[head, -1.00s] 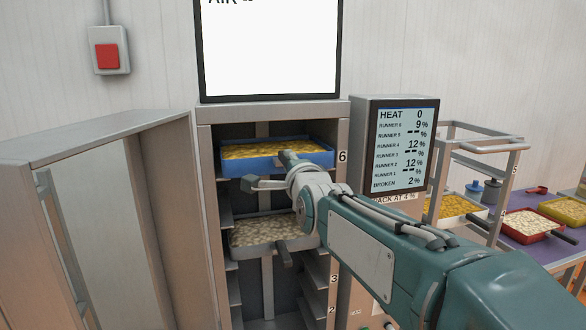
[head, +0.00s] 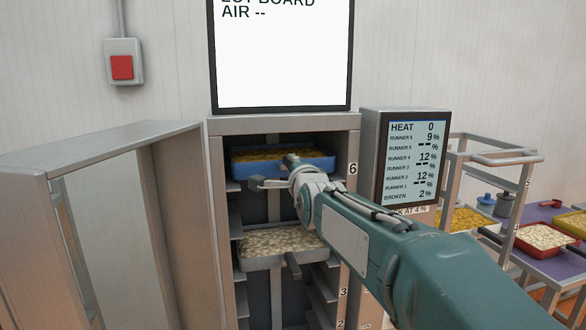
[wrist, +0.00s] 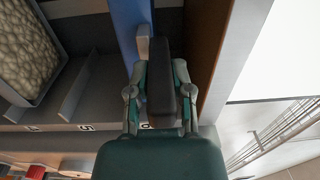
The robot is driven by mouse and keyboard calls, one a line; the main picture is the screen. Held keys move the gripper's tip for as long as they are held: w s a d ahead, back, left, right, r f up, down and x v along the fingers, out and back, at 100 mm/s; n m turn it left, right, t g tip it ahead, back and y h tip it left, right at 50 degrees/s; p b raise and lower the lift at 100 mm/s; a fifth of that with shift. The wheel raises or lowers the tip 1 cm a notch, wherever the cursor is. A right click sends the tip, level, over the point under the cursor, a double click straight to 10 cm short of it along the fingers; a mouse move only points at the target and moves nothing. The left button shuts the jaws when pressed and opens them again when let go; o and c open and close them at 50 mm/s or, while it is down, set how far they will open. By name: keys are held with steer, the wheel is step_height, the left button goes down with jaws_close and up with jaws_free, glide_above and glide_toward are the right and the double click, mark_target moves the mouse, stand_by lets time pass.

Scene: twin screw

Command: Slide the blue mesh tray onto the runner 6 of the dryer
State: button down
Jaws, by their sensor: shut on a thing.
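The blue tray (head: 262,168), filled with yellow pieces, sits in the top bay of the dryer (head: 217,215), level with the label 6 (head: 352,169). It looks roughly level and mostly inside the opening. My gripper (head: 276,173) is at the tray's front and is shut on its dark handle. In the wrist view my gripper (wrist: 160,85) has its fingers on either side of the dark handle (wrist: 164,100), and the blue tray wall (wrist: 129,25) lies just beyond. The tray's back and its contact with the runner are hidden.
A grey tray of pale pieces (head: 255,262) sits on a lower runner, its handle sticking out. The open dryer door (head: 110,150) stands at left. The readout panel (head: 412,160) is at right, with a metal rack (head: 455,180) and more trays beyond.

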steer(key=shift+f, duration=0.35)
stand_by(1.1)
steer(key=c, duration=0.5)
jaws_free()
steer(key=shift+o, duration=0.3)
steer(key=shift+f, duration=0.1)
steer(key=shift+f, duration=0.2)
steer(key=v, duration=1.2)
steer(key=s+d+f+n+g+h, duration=0.2)
steer(key=s+d+f+n+g, duration=0.4)
steer(key=s+f, duration=0.5)
steer(key=s+d+f+n+g+h, duration=0.3)
steer(key=s+d+f+n+g, duration=0.3)
steer(key=s+f, duration=0.5)
steer(key=s+d+n, duration=0.2)
steer(key=s, duration=0.2)
steer(key=shift+s+d+f+n, duration=0.3)
steer(key=shift+d+n, duration=0.1)
